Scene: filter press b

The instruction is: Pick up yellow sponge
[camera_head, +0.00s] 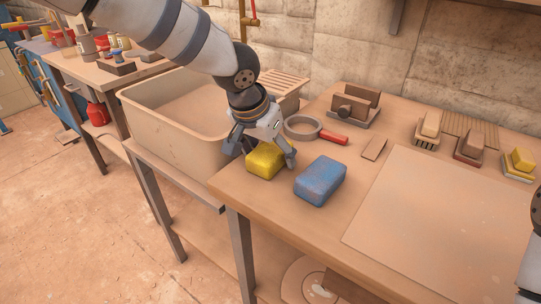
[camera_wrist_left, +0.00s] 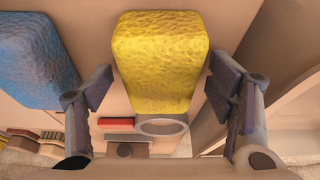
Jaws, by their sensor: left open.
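The yellow sponge (camera_head: 265,160) lies on the wooden table near its left edge, beside the sink. My left gripper (camera_head: 262,158) is above it, pointing down, with one finger on each side of the sponge. In the left wrist view the yellow sponge (camera_wrist_left: 161,62) fills the space ahead between the two open fingers of the left gripper (camera_wrist_left: 160,92). Gaps show between the sponge and both fingers. In the head view the gripper hides part of the sponge's top. My right gripper is not in view; only a piece of that arm shows at the right edge.
A blue sponge (camera_head: 320,181) lies close to the right of the yellow one; it also shows in the left wrist view (camera_wrist_left: 36,58). A grey ring (camera_head: 302,128) with a red handle (camera_head: 334,137) lies behind. The sink (camera_head: 180,112) is left. A pale board (camera_head: 445,225) lies clear at right.

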